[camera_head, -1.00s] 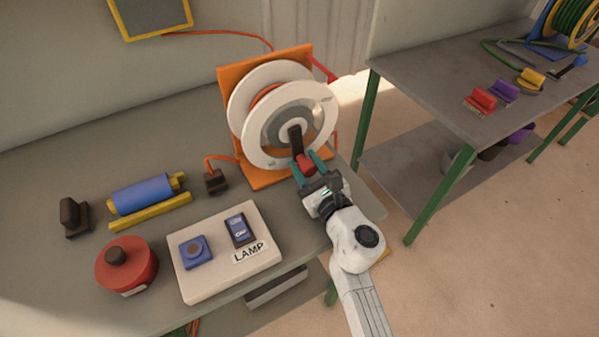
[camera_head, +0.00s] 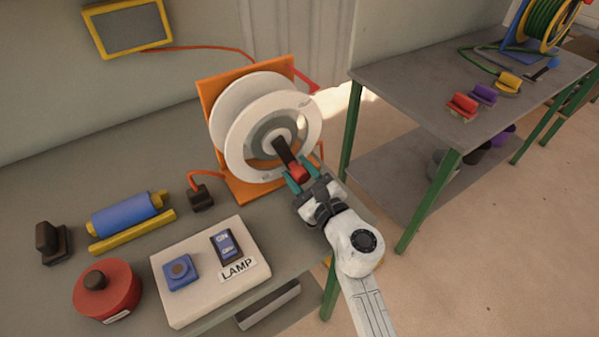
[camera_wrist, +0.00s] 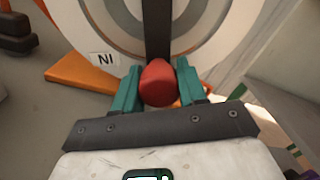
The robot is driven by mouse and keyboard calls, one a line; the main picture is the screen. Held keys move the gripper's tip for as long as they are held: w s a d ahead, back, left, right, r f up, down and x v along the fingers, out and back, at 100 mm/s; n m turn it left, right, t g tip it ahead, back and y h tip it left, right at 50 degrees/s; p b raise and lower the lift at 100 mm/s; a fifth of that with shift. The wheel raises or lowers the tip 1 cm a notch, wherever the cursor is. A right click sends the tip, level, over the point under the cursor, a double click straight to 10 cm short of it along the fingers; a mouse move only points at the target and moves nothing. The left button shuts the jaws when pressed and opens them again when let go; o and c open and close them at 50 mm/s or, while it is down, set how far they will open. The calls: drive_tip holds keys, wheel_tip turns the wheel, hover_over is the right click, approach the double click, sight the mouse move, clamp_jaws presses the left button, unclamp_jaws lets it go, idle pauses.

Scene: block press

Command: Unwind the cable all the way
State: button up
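The cable reel has two white flanges (camera_head: 238,148) and stands upright on an orange stand (camera_head: 207,88). Its dark crank arm (camera_head: 283,151) points down and slightly right from the hub, ending in a red knob (camera_head: 298,173). My gripper (camera_head: 301,178) has its teal fingers on either side of this knob, closed on it; the knob also shows between them in the wrist view (camera_wrist: 159,84). An orange cable (camera_head: 205,174) runs from the stand's left side to a dark plug (camera_head: 201,198) on the bench. No cable shows between the flanges from here.
A lamp switch box (camera_head: 205,290), a red round object (camera_head: 107,290) and a blue roller (camera_head: 124,214) are left of my arm on the bench. A framed panel (camera_head: 128,27) hangs on the wall. A second table (camera_head: 440,95) with another reel stands right, with open floor before it.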

drive_tip(key=o, duration=0.4)
drive_tip(key=shift+d, duration=0.1)
drive_tip(key=v, duration=1)
drive_tip(key=shift+s+d, duration=0.25)
